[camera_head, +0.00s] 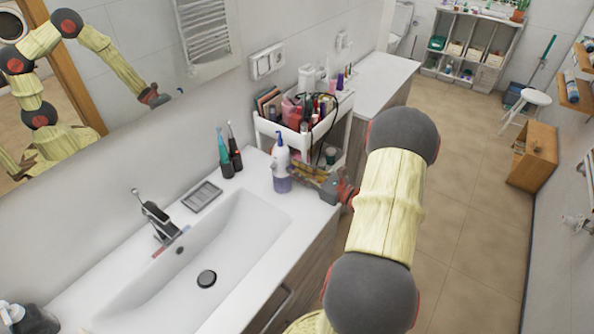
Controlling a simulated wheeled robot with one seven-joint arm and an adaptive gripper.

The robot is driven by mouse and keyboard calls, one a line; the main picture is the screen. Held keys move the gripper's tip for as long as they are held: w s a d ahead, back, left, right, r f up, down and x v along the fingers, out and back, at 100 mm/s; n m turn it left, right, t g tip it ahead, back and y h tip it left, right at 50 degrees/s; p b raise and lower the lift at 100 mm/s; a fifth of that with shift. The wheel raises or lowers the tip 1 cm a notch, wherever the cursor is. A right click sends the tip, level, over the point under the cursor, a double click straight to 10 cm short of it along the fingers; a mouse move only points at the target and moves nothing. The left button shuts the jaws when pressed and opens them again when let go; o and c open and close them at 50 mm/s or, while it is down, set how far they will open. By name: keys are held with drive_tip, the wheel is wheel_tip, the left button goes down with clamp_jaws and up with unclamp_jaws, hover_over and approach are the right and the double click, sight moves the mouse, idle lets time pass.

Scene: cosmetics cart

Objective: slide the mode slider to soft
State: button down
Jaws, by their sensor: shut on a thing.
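I cannot make out the mode slider or any "soft" mark in this view. My gripper (322,183) is just past the counter's far right corner, low beside the white cart (342,118). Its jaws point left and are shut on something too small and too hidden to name. A brownish, partly see-through thing (308,172) shows by the fingertips, at the cart's lower part. I cannot tell whether it is what the jaws hold. My gripper's own body covers part of this spot.
A white pump bottle (281,160) stands on the counter, left of my gripper. Two electric toothbrushes (229,155) stand by the wall. Bottles and a dark cable fill the cart's top. The sink (235,240) is in front; open floor (460,200) lies right. The mirror reflects my arm.

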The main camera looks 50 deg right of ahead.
idle(0.5)
drive_tip(key=shift+r+p, duration=0.9)
drive_tip(key=shift+r, duration=0.05)
drive_tip(key=shift+f, duration=0.1)
drive_tip(key=c, duration=1.8)
unclamp_jaws()
drive_tip(key=shift+o, duration=0.2)
drive_tip(key=s+d, duration=0.1)
drive_tip(key=s, duration=1.1)
